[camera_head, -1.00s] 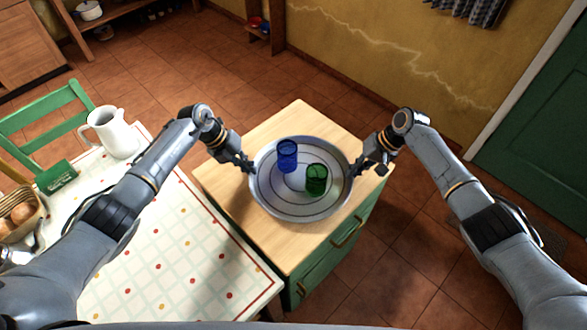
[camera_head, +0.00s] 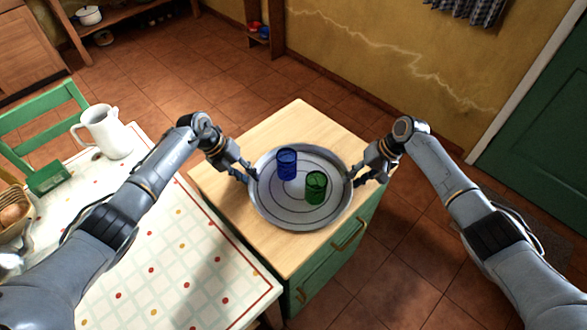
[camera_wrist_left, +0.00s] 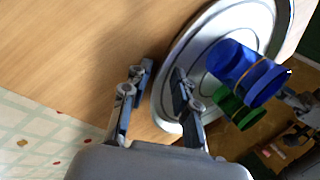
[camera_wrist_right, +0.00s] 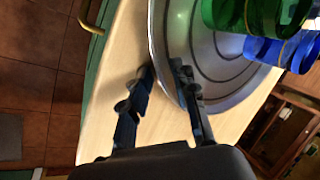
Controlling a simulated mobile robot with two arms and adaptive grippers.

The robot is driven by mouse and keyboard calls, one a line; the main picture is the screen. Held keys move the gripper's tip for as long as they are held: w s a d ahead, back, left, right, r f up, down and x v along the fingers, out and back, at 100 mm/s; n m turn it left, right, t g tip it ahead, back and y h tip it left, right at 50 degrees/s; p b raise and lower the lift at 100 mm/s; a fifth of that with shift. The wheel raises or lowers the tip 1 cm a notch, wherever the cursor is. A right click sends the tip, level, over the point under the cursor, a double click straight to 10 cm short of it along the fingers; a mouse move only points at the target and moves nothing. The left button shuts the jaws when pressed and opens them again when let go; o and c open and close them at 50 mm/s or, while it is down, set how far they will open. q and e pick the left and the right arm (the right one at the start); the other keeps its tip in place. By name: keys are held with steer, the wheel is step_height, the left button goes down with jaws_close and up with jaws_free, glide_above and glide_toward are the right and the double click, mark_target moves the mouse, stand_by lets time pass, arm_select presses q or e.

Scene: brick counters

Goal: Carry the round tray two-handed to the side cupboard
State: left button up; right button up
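The round metal tray (camera_head: 268,213) lies level on the wooden top of the side cupboard (camera_head: 296,118) and appears to rest on it. A blue glass (camera_head: 287,164) and a green glass (camera_head: 316,187) stand upright on the tray. My left gripper (camera_head: 249,174) is at the tray's left rim. Its fingers are spread, one outside the rim and one over the tray, in the left wrist view (camera_wrist_left: 163,70). My right gripper (camera_head: 353,178) is at the right rim. Its fingers also stand apart on either side of the rim in the right wrist view (camera_wrist_right: 164,68).
A table with a dotted cloth (camera_head: 190,262) stands at left, close to the cupboard, with a white jug (camera_head: 108,132) and a basket (camera_head: 14,222) on it. A green chair (camera_head: 42,118) is behind it.

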arm_select(q)
steer(key=shift+d, duration=0.1)
arm_select(e)
steer(key=shift+a, duration=0.1)
arm_select(q)
steer(key=shift+r, duration=0.1)
arm_select(e)
steer(key=shift+s, duration=0.1)
arm_select(q)
steer(key=v, duration=0.8)
arm_select(e)
steer(key=v, duration=0.8)
